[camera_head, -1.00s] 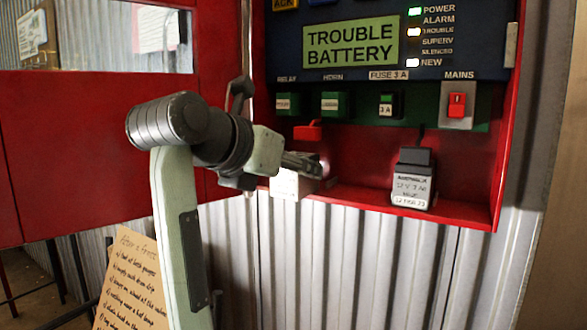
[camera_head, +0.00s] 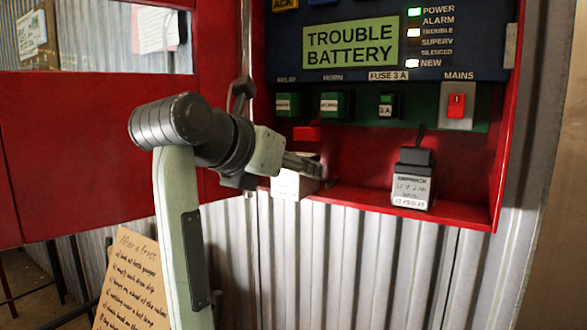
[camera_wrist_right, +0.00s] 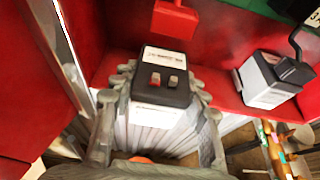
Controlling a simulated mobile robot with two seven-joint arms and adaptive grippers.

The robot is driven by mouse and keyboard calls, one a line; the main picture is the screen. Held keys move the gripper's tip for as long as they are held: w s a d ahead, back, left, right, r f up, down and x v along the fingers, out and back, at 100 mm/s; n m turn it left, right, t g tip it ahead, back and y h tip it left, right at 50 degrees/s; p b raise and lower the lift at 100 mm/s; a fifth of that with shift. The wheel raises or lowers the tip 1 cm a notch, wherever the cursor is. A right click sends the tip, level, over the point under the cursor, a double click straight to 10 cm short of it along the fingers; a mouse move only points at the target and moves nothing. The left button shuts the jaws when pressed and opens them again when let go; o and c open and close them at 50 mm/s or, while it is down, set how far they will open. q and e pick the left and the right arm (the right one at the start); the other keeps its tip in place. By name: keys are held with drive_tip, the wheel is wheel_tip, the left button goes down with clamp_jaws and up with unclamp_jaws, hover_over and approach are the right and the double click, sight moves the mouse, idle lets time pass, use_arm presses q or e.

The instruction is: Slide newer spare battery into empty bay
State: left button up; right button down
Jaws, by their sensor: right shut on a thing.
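My right gripper (camera_head: 306,163) is shut on a white battery (camera_head: 291,185) at the left end of the red cabinet's shelf. In the right wrist view this battery (camera_wrist_right: 161,85) has a black top with two terminals, and the fingers hold its sides. It overlaps the shelf's front edge; I cannot tell whether it touches the shelf. A second battery (camera_head: 411,184), with a dark cap and lead, stands upright on the shelf to the right; it also shows in the right wrist view (camera_wrist_right: 268,82). The bay floor (camera_head: 355,196) between them is bare. My left gripper is out of view.
A red connector (camera_head: 306,132) hangs above and behind the held battery. Green fuse blocks (camera_head: 334,104) and the red mains switch (camera_head: 456,105) are higher up. The open red cabinet door (camera_head: 90,150) is at left. A handwritten card (camera_head: 127,280) stands below it.

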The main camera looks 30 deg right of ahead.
sight(311, 161)
drive_tip(key=shift+w+d+r+p, duration=0.1)
drive_tip(key=shift+w+d, duration=0.4)
drive_tip(key=shift+d, duration=0.35)
drive_tip(key=shift+w+d+f+p, duration=0.15)
drive_tip(key=shift+w+d, duration=0.3)
drive_tip(key=shift+d, duration=0.35)
drive_tip(key=shift+w+d+r+p, duration=0.15)
drive_tip(key=shift+w+d, duration=0.35)
drive_tip(key=shift+d, duration=0.35)
drive_tip(key=c, duration=0.7)
unclamp_jaws()
drive_tip(key=shift+c, duration=0.2)
drive_tip(key=v, duration=1.2)
